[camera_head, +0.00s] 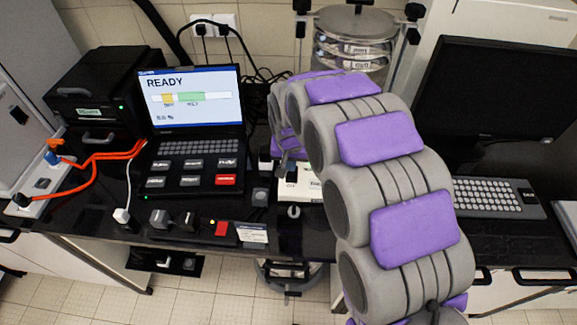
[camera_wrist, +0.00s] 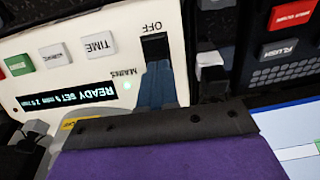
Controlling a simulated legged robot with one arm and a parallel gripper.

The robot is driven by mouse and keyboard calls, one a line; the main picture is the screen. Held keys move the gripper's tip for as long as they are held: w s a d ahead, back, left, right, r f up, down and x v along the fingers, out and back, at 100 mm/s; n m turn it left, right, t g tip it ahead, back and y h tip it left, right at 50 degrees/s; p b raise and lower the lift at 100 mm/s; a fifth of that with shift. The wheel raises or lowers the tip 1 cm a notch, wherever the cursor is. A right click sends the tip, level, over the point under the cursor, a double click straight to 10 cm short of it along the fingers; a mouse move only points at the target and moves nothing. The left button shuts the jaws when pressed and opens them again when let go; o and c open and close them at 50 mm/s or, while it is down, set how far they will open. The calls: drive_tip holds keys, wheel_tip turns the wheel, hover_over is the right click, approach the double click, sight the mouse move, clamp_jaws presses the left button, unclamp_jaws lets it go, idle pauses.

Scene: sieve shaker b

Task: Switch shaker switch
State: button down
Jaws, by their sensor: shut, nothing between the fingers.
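The shaker's cream control panel (camera_wrist: 75,65) appears upside down in the wrist view. Its black rocker switch (camera_wrist: 154,46) sits beside the OFF lettering, with the MAINS label and a lit green lamp nearby. My gripper (camera_wrist: 157,85) is shut and empty, its narrow blue-grey tip right at the switch; whether it touches cannot be told. My purple wrist housing covers the lower part of that view. In the head view the panel (camera_head: 298,188) is partly hidden by my arm, and my gripper (camera_head: 284,160) is small at its top edge. The sieve stack (camera_head: 352,55) stands behind.
A dark monitor (camera_head: 505,95) and keyboard (camera_head: 490,198) are on the right. Orange cables (camera_head: 100,150) run at the left. Small blocks and a red button lie along the front edge.

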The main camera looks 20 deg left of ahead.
wheel_tip(320, 180, up, 12)
drive_tip(key=s+p, duration=0.2)
drive_tip(key=shift+g, duration=0.6)
drive_tip(key=f, duration=0.4)
drive_tip(key=f+b, duration=0.1)
drive_tip(key=f, duration=0.9)
drive_tip(key=shift+w+f, duration=0.1)
drive_tip(key=shift+w, duration=0.3)
drive_tip(key=shift+d+f, duration=0.1)
drive_tip(key=shift+d, duration=0.05)
drive_tip(key=shift+d, duration=0.15)
